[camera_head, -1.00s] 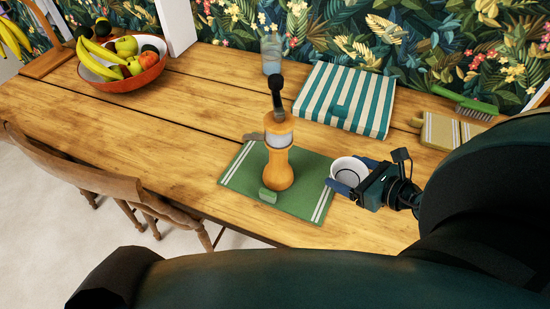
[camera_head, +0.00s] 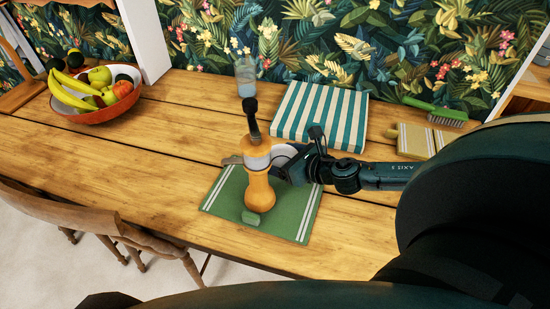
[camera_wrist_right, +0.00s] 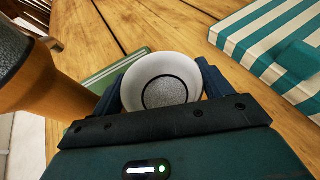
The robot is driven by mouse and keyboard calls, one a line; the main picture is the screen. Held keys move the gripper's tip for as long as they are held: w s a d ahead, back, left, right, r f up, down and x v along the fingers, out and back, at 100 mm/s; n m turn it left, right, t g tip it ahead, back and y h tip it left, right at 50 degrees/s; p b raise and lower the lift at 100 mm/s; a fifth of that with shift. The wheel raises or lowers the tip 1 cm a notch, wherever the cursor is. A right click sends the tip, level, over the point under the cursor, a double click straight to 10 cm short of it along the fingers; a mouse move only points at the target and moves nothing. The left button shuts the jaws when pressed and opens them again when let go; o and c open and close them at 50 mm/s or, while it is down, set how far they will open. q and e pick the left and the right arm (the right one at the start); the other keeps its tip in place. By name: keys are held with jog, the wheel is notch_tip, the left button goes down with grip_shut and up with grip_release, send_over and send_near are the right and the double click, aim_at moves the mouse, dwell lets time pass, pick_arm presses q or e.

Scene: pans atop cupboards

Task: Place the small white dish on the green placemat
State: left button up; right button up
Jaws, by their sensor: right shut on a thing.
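The small white dish (camera_wrist_right: 163,84) sits between the fingers of my right gripper (camera_wrist_right: 163,92) in the right wrist view, and the gripper is shut on it. In the head view, only part of the dish (camera_head: 284,153) shows behind my right gripper (camera_head: 285,168). They are over or near the far right part of the green placemat (camera_head: 286,208). The dish's height above the mat is hard to tell. An orange grinder-like bottle (camera_head: 258,190) with a dark top stands on the mat, just left of the gripper. My left gripper is not in view.
A striped teal-and-white item (camera_head: 322,115) lies behind. A glass (camera_head: 246,77), green brush (camera_head: 436,111), folded tan cloth (camera_head: 420,141) and fruit bowl (camera_head: 100,112) are farther off. The table is clear left of the mat.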

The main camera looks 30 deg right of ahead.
aim_at(277, 162)
jog(key=shift+w+a+r, duration=0.1)
jog(key=shift+w+a, duration=0.05)
jog(key=shift+w, duration=0.4)
jog(key=shift+w+a, duration=0.15)
jog(key=shift+w, duration=0.55)
notch_tip(277, 162, down, 3)
jog(key=shift+f+b, duration=0.2)
jog(key=shift+b, duration=0.25)
jog(key=shift+f, duration=0.35)
jog(key=o, duration=0.8)
jog(key=shift+c, duration=0.2)
